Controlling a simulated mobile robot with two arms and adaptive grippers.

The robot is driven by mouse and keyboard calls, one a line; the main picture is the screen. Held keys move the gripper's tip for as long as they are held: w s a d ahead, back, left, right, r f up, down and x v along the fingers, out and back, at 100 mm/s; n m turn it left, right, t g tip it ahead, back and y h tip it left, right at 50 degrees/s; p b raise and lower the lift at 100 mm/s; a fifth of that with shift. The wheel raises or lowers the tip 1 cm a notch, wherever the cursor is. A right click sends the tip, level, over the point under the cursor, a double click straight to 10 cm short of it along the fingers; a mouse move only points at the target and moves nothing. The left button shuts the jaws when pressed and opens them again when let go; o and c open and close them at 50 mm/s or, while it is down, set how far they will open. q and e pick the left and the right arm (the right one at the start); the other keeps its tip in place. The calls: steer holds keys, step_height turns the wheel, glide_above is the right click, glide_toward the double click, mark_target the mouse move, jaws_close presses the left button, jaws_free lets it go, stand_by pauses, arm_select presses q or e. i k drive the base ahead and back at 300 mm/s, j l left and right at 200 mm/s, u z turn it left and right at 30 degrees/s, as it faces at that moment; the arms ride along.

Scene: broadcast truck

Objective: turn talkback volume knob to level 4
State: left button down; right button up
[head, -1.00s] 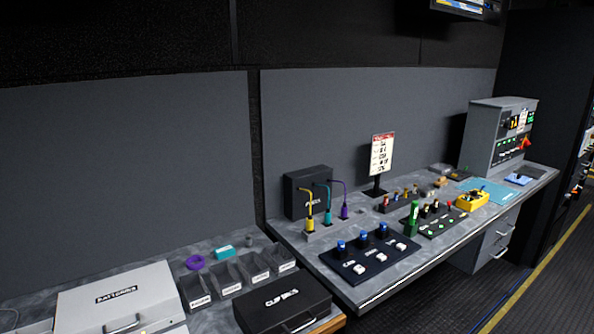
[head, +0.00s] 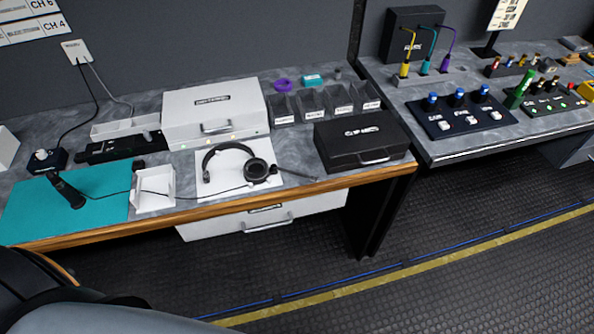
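A small dark box with a pale round knob (head: 41,154) stands at the back left of the near desk, behind the teal mat. It may be the talkback volume knob, but I cannot read any label or level marks on it at this size. A dark cable runs from near it up to a white wall box (head: 75,50). Neither of my grippers is in view.
A second desk with a blue-knobbed panel (head: 461,120) stands right.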

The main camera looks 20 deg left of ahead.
mark_target(42, 154)
steer(key=u, duration=0.4)
steer(key=k+u, duration=0.1)
steer(key=u, duration=0.35)
steer(key=j+u, duration=0.1)
steer(key=u, duration=0.75)
steer(key=j+u, duration=0.15)
steer(key=u, duration=0.25)
